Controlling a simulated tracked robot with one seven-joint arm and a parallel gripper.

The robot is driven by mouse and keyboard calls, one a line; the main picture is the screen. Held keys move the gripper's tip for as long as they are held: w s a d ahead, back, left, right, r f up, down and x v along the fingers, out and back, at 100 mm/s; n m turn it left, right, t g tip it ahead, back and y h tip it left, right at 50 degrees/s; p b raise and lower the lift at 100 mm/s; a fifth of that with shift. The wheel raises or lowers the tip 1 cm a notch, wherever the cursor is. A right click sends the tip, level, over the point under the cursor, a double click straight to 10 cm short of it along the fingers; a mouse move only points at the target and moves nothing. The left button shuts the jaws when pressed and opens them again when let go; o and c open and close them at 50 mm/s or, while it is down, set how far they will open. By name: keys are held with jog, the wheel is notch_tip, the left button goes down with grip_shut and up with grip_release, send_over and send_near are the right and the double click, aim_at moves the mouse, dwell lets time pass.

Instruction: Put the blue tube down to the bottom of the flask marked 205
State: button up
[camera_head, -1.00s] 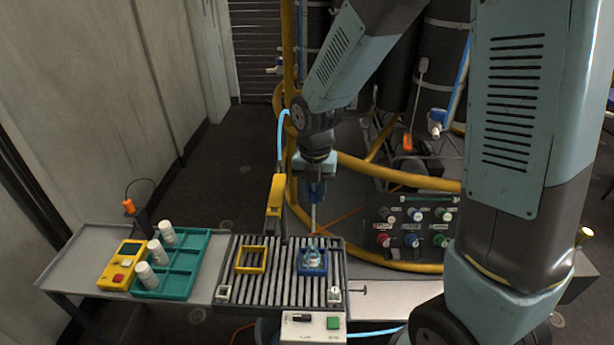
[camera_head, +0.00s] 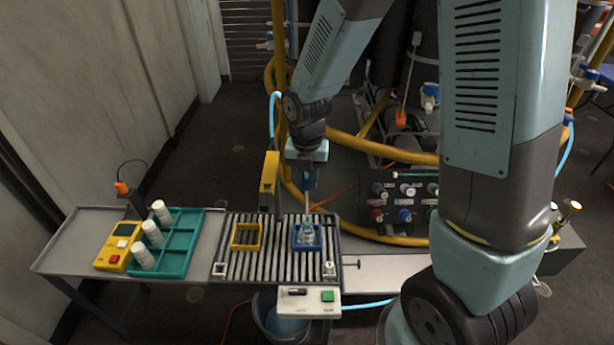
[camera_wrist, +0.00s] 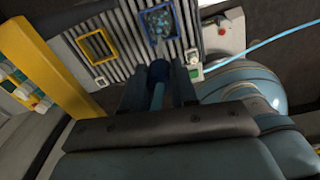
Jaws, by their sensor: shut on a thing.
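My gripper (camera_head: 309,180) hangs upright above the right part of the slatted rack. It is shut on the blue tube; in the wrist view the tube (camera_wrist: 158,95) lies between the two fingers, with a dark blue collar. A thin pale lower length (camera_head: 308,206) points down at the glass flask (camera_head: 307,236). The flask stands inside a square blue frame (camera_head: 320,246) and also shows in the wrist view (camera_wrist: 158,22). The tube's lower end is at about the flask's mouth; I cannot tell whether it is inside. The number on the flask is not readable.
A yellow post (camera_head: 269,175) stands close to the left of my gripper. An empty yellow frame (camera_head: 234,241) sits left on the slatted rack (camera_head: 275,270). Further left are a teal tray (camera_head: 180,265) with white bottles and a yellow box (camera_head: 112,257). A knob panel (camera_head: 375,200) stands behind right.

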aim_at(307, 216)
jog(key=shift+f, duration=0.2)
dwell(0.5)
jog(key=shift+f, duration=0.9)
jog(key=shift+f, duration=4.25)
